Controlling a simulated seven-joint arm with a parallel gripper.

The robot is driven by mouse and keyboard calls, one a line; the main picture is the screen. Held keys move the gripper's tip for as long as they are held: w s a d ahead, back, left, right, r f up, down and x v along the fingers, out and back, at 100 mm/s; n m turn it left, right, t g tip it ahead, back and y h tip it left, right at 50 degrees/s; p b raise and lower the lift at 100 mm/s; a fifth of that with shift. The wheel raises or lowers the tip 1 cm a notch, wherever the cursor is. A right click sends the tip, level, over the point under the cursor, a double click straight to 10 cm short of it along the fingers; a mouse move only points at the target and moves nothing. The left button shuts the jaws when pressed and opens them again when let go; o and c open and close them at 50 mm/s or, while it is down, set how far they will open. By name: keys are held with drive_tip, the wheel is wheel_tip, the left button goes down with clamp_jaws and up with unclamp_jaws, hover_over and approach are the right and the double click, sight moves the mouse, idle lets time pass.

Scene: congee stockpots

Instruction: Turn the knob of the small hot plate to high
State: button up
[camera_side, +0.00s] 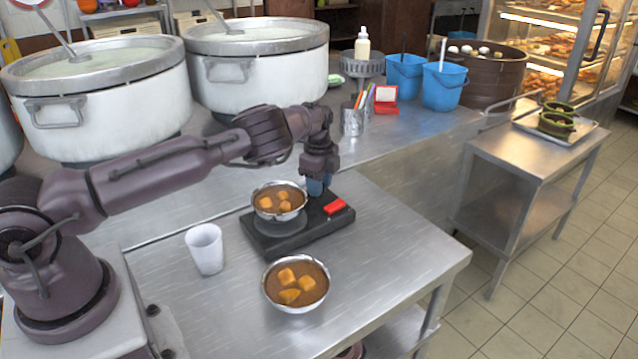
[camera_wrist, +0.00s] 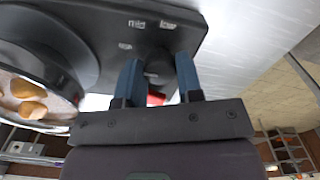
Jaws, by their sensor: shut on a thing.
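The small hot plate (camera_side: 290,240) is a black slab on the steel table, with a round burner plate at its left. It fills the upper left of the wrist view (camera_wrist: 190,38). A bowl of brown broth with orange chunks (camera_side: 279,201) sits on the burner plate. My gripper (camera_side: 316,188) points down over the plate's far right part. In the wrist view its blue fingers (camera_wrist: 158,62) are closed on the dark knob (camera_wrist: 157,72), one on each side. The side view hides the knob behind my gripper.
A red piece (camera_side: 335,207) lies on the hot plate's right end, close to my fingers. A white cup (camera_side: 205,249) and a second bowl (camera_side: 296,284) stand nearby on the table. Large stockpots (camera_side: 105,107) stand behind. The table's right side is clear.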

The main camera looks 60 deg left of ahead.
drive_tip(key=o, duration=0.9)
drive_tip(key=shift+r, duration=0.1)
wheel_tip(320, 180, up, 13)
drive_tip(key=shift+f, duration=0.1)
